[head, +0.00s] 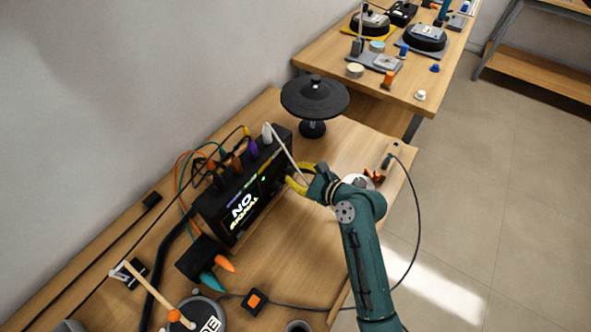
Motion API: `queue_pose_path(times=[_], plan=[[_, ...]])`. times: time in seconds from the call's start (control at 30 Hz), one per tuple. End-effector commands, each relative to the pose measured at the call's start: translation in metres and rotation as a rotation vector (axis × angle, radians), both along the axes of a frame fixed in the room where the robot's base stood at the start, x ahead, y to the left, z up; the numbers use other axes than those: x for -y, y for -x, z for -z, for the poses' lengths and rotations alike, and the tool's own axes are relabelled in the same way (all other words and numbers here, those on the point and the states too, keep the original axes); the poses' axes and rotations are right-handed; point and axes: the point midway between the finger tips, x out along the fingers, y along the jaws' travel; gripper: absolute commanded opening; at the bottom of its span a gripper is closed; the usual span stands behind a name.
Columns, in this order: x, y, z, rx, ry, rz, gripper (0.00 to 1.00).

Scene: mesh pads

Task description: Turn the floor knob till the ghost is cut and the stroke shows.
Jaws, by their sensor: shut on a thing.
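My gripper (290,180) has yellow fingers at the right end of the module's front face. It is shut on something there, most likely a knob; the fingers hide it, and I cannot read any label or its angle. No ghost or stroke shows on the screen.
An orange-buttoned box (254,301) sits in front. A second bench (330,62) with gear lies beyond. A cable loops right of my arm.

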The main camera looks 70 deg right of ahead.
Motion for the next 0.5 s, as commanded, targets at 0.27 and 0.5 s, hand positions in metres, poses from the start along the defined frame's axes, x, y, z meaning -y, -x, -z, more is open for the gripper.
queue_pose_path(times=[0.27,0.5], plan=[[-0.0028,0.0003,0.0021,-0.063,0.237,-0.003,0.0],[-0.0031,0.0,0.0061,-0.112,0.46,-0.003,0.0]])
